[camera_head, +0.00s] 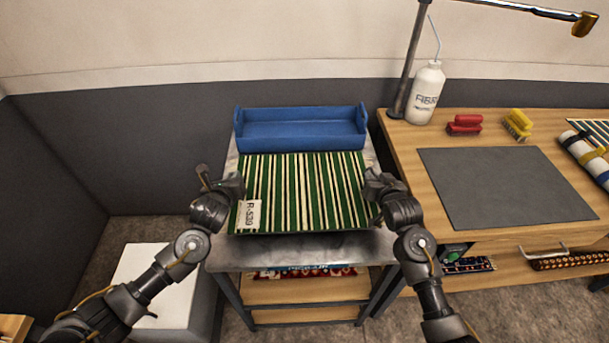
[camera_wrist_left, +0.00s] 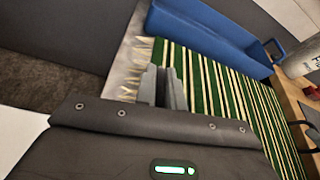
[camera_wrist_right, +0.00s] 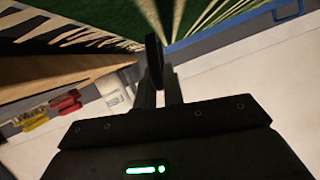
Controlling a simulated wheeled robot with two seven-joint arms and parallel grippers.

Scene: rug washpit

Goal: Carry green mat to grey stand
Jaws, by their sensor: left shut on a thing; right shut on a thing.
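The green mat (camera_head: 305,190) has cream and dark stripes and a white tag reading R-539 at its front left corner. It is spread flat over the grey metal-topped stand (camera_head: 300,250); I cannot tell whether it touches the top. My left gripper (camera_head: 238,185) is shut on its left edge, where the left wrist view shows the fringe beside the fingers (camera_wrist_left: 163,85). My right gripper (camera_head: 372,181) is shut on its right edge. The right wrist view shows the mat's green and cream stripes (camera_wrist_right: 110,14) at the top. The mat hides most of the stand's top.
A blue tray (camera_head: 300,130) stands at the back of the stand, behind the mat. A wooden bench (camera_head: 405,150) on the right carries a dark grey pad (camera_head: 505,185), a white bottle (camera_head: 427,92), and red and yellow brushes. A white box (camera_head: 160,280) stands at left.

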